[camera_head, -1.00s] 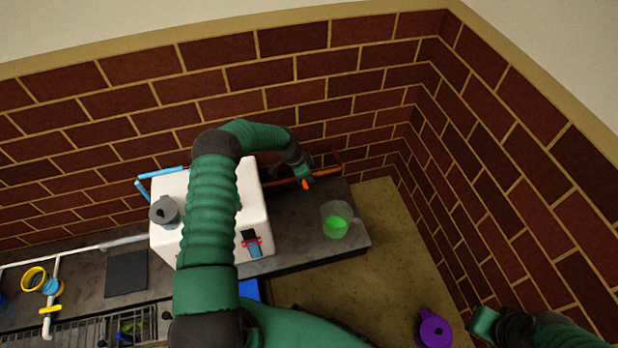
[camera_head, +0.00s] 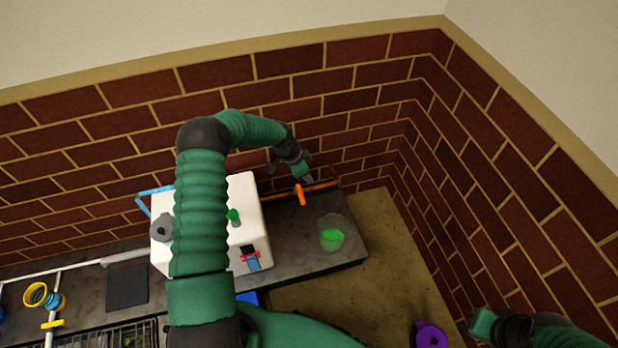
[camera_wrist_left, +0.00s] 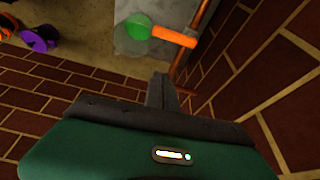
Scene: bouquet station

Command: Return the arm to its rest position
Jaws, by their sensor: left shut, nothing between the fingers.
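My left arm rises from the bottom of the head view and bends over to the right. My left gripper (camera_head: 305,179) is shut and empty, above the back edge of the dark counter (camera_head: 290,250). Its closed dark fingers (camera_wrist_left: 162,88) show in the left wrist view. An orange cylinder (camera_head: 301,195) appears just beyond the fingertips in the head view. In the wrist view the orange cylinder (camera_wrist_left: 172,36) is apart from the fingers, near a copper-coloured rail (camera_wrist_left: 194,40). My right arm's green end (camera_head: 482,322) is at the lower right; its fingers are hidden.
A large white box (camera_head: 250,210) stands under my left arm. A clear container with green contents (camera_head: 332,234) stands on the counter's right end. A purple vessel (camera_head: 430,336) is low, near the right arm. Brick walls (camera_head: 350,130) close off the back and right.

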